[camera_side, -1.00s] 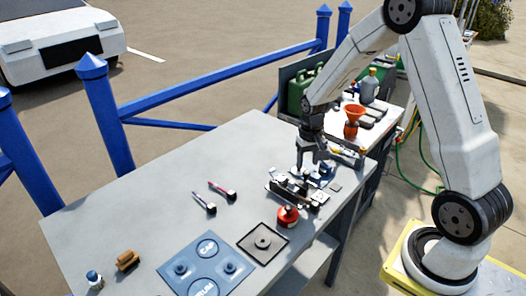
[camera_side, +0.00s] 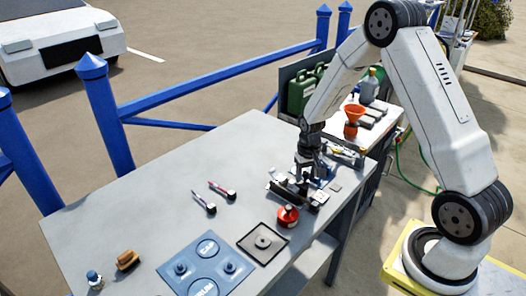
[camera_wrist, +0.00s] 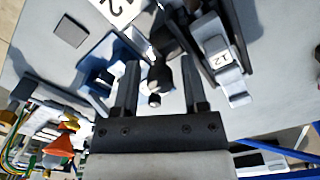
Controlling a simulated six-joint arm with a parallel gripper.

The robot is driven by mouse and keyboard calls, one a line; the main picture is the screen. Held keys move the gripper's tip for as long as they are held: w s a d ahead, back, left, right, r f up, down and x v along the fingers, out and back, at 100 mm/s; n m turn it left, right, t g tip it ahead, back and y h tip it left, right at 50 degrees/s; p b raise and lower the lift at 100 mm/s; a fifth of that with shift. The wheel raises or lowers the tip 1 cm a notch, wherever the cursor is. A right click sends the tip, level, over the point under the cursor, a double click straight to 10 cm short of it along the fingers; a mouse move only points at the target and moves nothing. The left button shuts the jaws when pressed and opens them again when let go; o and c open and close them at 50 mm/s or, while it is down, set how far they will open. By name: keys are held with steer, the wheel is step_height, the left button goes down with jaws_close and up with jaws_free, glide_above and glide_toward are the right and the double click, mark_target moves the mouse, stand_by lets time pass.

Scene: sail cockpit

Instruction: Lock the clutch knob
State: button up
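A dark fitting with a rounded knob-like end (camera_wrist: 156,76) shows between the fingers in the wrist view; I take it for the clutch knob. My gripper (camera_wrist: 160,88) is open, one finger on each side of the dark fitting, with gaps visible. In the side view my gripper (camera_side: 307,174) points down at the assembly and hides part of it. Whether the fingers touch the knob, or its height between them, I cannot tell.
A blue bracket (camera_wrist: 98,72) lies close to the left finger. A red can (camera_side: 287,216) and a black square tray (camera_side: 263,242) stand in front of the assembly. Two small tools (camera_side: 213,198) lie to its left. The bench's far left is clear.

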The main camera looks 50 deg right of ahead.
jaws_close()
steer(key=shift+m, duration=2.2)
